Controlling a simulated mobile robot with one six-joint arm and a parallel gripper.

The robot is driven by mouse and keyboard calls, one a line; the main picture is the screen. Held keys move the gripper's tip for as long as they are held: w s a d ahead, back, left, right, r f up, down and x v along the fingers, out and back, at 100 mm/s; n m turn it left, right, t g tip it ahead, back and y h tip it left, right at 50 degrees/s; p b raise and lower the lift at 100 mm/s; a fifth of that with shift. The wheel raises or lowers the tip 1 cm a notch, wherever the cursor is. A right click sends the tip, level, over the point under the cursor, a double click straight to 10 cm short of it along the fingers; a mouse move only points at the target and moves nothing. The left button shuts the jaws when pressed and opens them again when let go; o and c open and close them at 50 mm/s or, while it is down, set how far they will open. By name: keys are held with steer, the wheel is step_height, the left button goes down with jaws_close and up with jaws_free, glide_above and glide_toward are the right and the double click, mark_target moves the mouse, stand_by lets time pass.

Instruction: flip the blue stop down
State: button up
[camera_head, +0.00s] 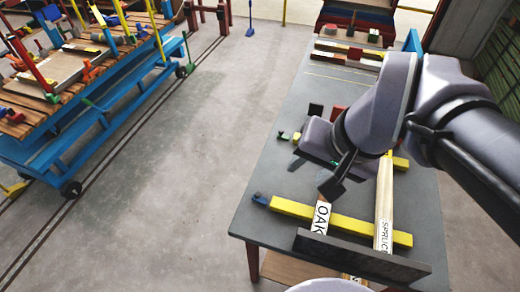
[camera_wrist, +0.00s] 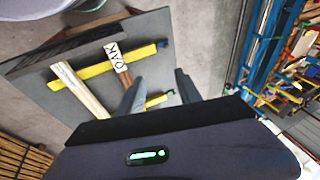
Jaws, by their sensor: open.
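The blue stop (camera_head: 259,199) sits at the left end of the near yellow bar (camera_head: 345,223) on the grey table. It also shows as a small dark blue piece (camera_wrist: 162,43) at the bar's end in the wrist view. Whether it stands up or lies flat is too small to tell. My gripper (camera_head: 313,176) is open and empty above the table, behind and to the right of the blue stop, and apart from it. In the wrist view the two fingers (camera_wrist: 159,78) are spread, with the blue stop beyond their tips.
Boards labelled OAK (camera_head: 321,216) and SPRUCE (camera_head: 384,205) lie across the near yellow bar, by a dark fence (camera_head: 360,257) at the table's front. A green piece (camera_head: 283,136) lies behind my gripper. Several blocks stand farther back. A blue cart (camera_head: 95,110) is at left, with open floor between.

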steer(key=w+a+f+g+p, duration=0.1)
steer(key=w+f+g+p, duration=0.15)
steer(key=w, duration=0.85)
steer(key=g+y+p, duration=0.2)
steer(key=g, duration=0.3)
glide_above(258, 194)
steer(key=w+d, duration=0.6)
steer(key=d, duration=0.1)
step_height(258, 194, down, 13)
steer(key=shift+n, duration=0.3)
steer(key=b+x, duration=0.5)
steer(key=x, duration=1.2)
steer(key=shift+s+f+b, duration=0.15)
steer(key=shift+f+b, duration=0.05)
steer(key=shift+b, duration=0.2)
jaws_close()
steer(key=shift+a+r, duration=0.1)
steer(key=shift+a, duration=0.05)
